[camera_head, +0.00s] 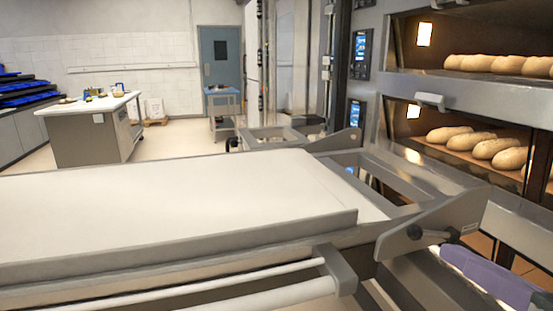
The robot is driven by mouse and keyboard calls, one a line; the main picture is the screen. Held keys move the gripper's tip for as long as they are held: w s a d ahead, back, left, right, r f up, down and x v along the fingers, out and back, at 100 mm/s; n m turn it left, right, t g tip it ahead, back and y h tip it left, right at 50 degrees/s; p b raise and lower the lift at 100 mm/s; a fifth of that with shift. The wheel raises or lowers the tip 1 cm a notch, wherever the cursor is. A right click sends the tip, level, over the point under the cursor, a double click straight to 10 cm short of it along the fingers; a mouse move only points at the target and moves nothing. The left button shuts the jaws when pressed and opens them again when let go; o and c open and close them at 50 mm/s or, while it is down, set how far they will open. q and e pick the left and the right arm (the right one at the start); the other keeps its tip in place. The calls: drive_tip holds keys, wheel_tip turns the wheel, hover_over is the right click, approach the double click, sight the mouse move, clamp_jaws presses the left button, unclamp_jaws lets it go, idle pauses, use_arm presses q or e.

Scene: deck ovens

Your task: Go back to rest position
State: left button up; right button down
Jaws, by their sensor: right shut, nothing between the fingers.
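My right gripper (462,262) shows at the lower right edge, a purple-grey shape beside the metal side plate of the loader. It is shut and holds nothing. Its fingertips are hard to make out against the metal. My left gripper is not in view. The loader (180,205) is a long pale flat bed with a metal rim and fills the foreground.
Two lit oven decks hold loaves, upper (500,64) and lower (497,148), at the right. A metal side arm (440,228) with a dark knob stands close to my right gripper. A worktable (92,115) and open floor (180,143) lie behind.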

drive_tip(key=s+r+n+g+p, duration=0.1)
drive_tip(key=s+r+g+p, duration=0.3)
drive_tip(key=r+p, duration=0.5)
drive_tip(key=s+r+n+g+h+p, duration=0.1)
drive_tip(key=s+r+g+p, duration=0.2)
drive_tip(key=s+r+p, duration=0.5)
drive_tip(key=s+r+n+g+h+p, duration=0.1)
drive_tip(key=s+r+g+p, duration=0.3)
drive_tip(key=r+p, duration=0.6)
drive_tip(key=s+a+p, duration=0.1)
drive_tip(key=s+p, duration=0.1)
drive_tip(key=p, duration=0.4)
drive_tip(key=shift+s+g, duration=0.3)
drive_tip(key=shift+s, duration=0.05)
